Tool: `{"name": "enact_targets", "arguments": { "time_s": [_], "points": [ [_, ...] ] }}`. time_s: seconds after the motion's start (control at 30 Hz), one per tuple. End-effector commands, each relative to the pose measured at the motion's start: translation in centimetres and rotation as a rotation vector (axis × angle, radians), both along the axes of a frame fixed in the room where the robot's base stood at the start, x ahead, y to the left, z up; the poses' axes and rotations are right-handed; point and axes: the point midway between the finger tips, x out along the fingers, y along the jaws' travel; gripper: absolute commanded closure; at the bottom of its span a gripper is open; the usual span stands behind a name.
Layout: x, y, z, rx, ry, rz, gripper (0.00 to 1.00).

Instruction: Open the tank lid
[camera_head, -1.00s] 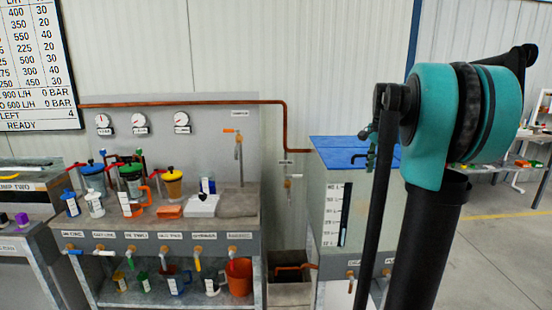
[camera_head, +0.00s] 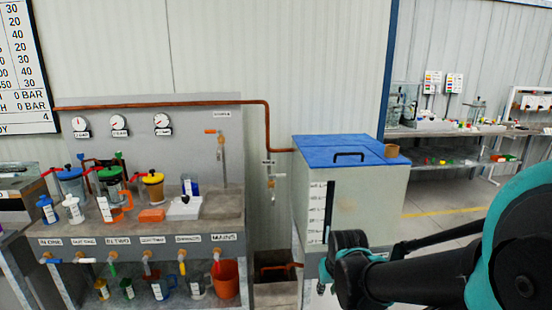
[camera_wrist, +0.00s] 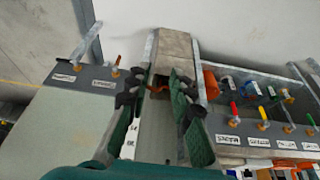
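The tank (camera_head: 360,195) is a pale box in the centre right of the head view, with a level scale on its front. Its blue lid (camera_head: 325,142) lies flat and closed on top. A black handle (camera_head: 349,155) stands on the lid. My gripper (camera_wrist: 155,92) shows in the wrist view with its two green-and-black fingers apart and nothing between them. It is in front of the tank and low, pointing toward the gap between tank and bench. In the head view my arm enters from the lower right; the fingers cannot be made out there.
A bench (camera_head: 130,215) with jugs, bottles and a row of taps stands left of the tank. A copper pipe (camera_head: 200,103) runs along the wall to the tank. A floor-level sink (camera_head: 275,290) sits between them. Open floor lies right.

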Motion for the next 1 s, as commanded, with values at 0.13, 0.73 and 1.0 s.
{"name": "enact_targets", "arguments": {
  "time_s": [0.13, 0.73, 1.0],
  "points": [
    [0.2, 0.2, 0.0, 0.018, -0.006, -0.01, 1.0],
    [21.5, 0.6, 12.7, 1.417, -0.174, -1.026, 1.0],
    [28.2, -11.5, 19.4, 2.235, -0.098, -1.406, 1.0]
  ]
}}
